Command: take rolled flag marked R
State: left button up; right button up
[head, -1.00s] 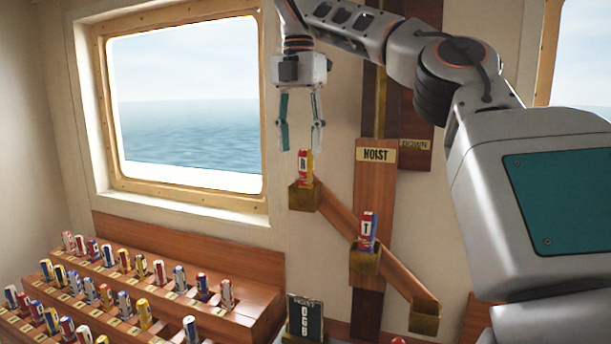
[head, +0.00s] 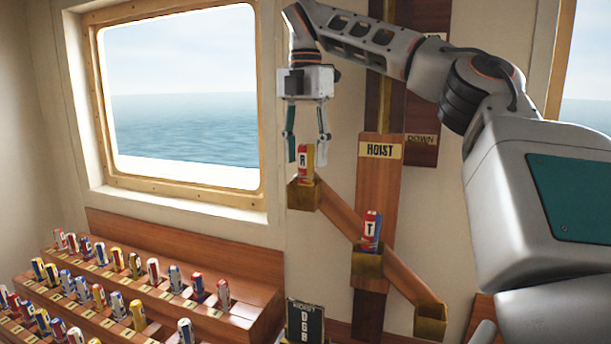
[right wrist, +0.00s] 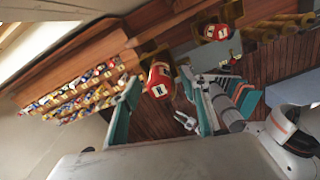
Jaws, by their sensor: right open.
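The rolled flag marked R (head: 305,163), red with a white label and yellow edge, stands upright in the upper pocket (head: 303,195) of the sloping hoist rack. My right gripper (head: 306,150) is open and points down above it, its fingertips on either side of the flag's top in the head view. In the right wrist view the R flag (right wrist: 159,82) shows its red end and label between the open fingers (right wrist: 165,105). No grip on it shows. My left gripper cannot be made out.
A flag marked T (head: 371,230) stands in the middle pocket; the lower pocket (head: 430,320) looks empty. A HOIST board (head: 380,151) rises behind. A stepped wooden rack (head: 240,300) holds several rolled flags at lower left. A small dark sign (head: 304,322) stands below.

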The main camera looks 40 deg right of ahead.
jog(key=shift+f, duration=1.3)
jog(key=c, duration=1.2)
jog(key=shift+r, duration=0.15)
